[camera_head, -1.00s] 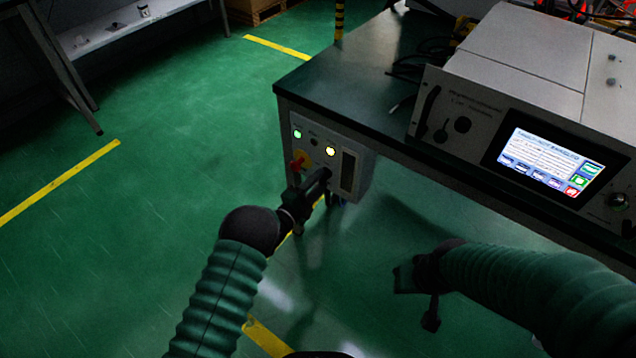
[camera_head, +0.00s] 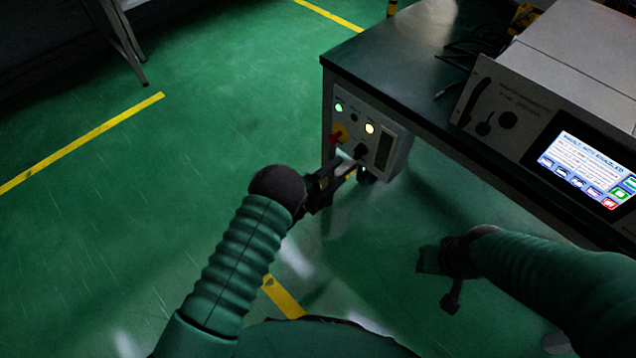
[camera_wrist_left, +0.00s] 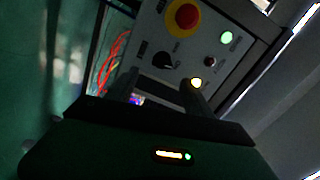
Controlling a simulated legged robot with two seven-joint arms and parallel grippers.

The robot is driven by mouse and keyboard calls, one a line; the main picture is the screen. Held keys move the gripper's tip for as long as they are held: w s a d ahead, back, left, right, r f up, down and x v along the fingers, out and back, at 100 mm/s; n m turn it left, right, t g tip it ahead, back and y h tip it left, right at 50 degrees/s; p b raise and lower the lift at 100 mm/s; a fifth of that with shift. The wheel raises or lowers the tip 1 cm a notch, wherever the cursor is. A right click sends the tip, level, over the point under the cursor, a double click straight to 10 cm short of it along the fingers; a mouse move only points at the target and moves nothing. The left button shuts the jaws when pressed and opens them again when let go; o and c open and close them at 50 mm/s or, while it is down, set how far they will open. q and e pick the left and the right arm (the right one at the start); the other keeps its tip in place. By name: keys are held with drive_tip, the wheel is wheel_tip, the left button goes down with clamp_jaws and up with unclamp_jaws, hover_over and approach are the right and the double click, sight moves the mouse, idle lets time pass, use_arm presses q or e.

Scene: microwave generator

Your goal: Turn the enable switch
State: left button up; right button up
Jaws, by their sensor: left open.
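The enable switch is a black rotary knob (camera_wrist_left: 164,61) on the grey control box (camera_head: 397,160) under the table edge. In the head view the knob (camera_head: 361,151) is small and dark, beside the red and yellow button. My left gripper (camera_head: 350,169) is open in front of the box, just below the knob. In the left wrist view its two fingers (camera_wrist_left: 160,92) point at the panel, with the knob ahead between them; I cannot tell whether they touch the panel. My right gripper (camera_head: 440,279) hangs over the floor at the right; its jaws are unclear.
A red and yellow emergency button (camera_wrist_left: 187,16) sits close to the knob. A green light (camera_wrist_left: 227,37) and a yellow light (camera_wrist_left: 196,83) are lit. The generator (camera_head: 520,110) with a lit screen stands on the dark table (camera_head: 400,75). Floor at left is clear.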

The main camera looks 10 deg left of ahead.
use_arm(q)
drive_tip(key=p+v, duration=0.2)
drive_tip(key=v, duration=0.7)
drive_tip(key=shift+s+a, duration=0.15)
drive_tip(key=shift+s, duration=0.1)
drive_tip(key=shift+w, duration=0.1)
